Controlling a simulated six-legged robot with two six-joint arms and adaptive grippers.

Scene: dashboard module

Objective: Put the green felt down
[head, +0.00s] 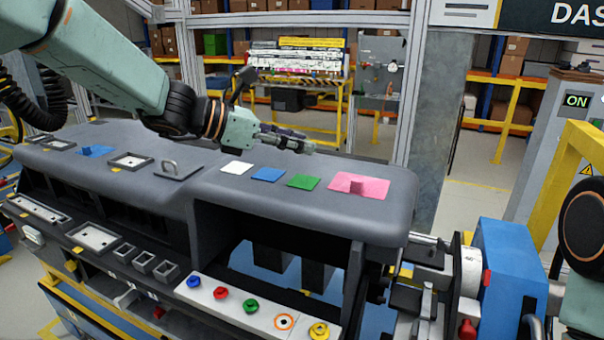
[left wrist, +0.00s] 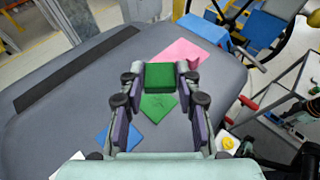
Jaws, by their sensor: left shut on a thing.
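My left gripper (head: 300,145) is above the grey dashboard top, over the row of coloured squares. In the left wrist view its fingers (left wrist: 160,78) are shut on the green felt (left wrist: 160,77), a small dark green block between the fingertips. In the head view the felt is hidden by the fingers or too small to tell. A flat green square (head: 303,182) lies on the dashboard below the gripper. This square also shows in the left wrist view (left wrist: 158,108), just under the held felt in the picture. The felt appears apart from the surface.
A white square (head: 237,168) and a blue square (head: 268,174) lie left of the green one. A pink sheet (head: 376,190) with a raised pink block (head: 356,185) lies to its right. Coloured buttons (head: 250,306) line the front. The dashboard top (head: 225,188) is otherwise clear around the squares.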

